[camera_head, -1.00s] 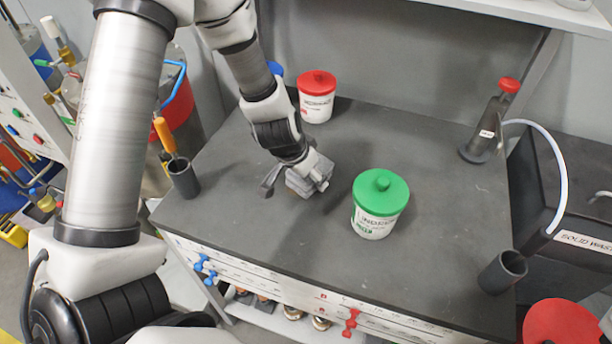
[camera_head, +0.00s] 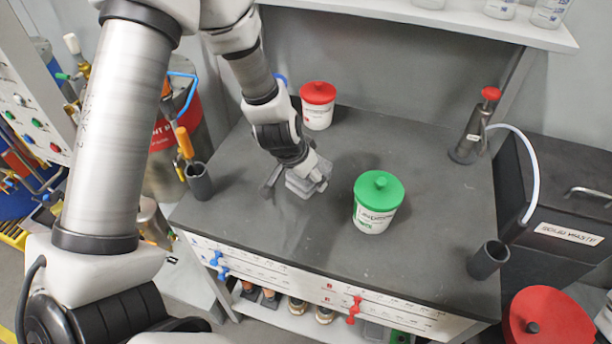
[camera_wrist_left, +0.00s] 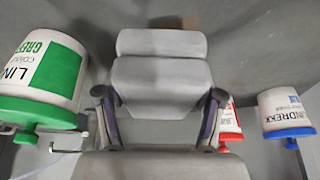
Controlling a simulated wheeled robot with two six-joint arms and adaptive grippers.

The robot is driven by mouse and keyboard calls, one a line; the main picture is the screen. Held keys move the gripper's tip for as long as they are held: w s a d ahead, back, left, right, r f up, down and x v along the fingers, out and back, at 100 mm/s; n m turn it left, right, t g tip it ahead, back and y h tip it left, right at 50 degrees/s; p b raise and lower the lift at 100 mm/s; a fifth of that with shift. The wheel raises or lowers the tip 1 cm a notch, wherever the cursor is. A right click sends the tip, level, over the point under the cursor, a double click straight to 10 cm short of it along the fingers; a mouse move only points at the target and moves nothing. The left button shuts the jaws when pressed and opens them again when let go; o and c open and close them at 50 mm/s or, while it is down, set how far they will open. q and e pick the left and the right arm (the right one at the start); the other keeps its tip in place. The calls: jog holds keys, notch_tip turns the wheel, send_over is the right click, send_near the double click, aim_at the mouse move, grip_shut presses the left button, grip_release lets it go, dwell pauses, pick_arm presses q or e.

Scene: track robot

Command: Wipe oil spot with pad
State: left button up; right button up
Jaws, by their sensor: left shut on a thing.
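My left gripper (camera_head: 303,180) is low over the dark bench top, left of the green-lidded tub. It is shut on a grey pad (camera_head: 300,187). In the left wrist view the pad (camera_wrist_left: 160,85) sits between the two fingers of the left gripper (camera_wrist_left: 160,106). The pad looks to be at or just above the bench surface; I cannot tell if it touches. I cannot make out an oil spot; the gripper and pad may cover it. My right gripper is not in view.
A green-lidded tub (camera_head: 377,204) stands close right of the gripper, a red-lidded tub (camera_head: 318,107) behind it. A blue-lidded tub (camera_wrist_left: 286,112) shows in the wrist view. Dark cups (camera_head: 198,181) and a red-topped bottle (camera_head: 474,128) stand near the bench edges. The front middle is clear.

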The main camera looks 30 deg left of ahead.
pick_arm(q)
jog(key=shift+r+p, duration=0.9)
jog(key=shift+r, duration=0.4)
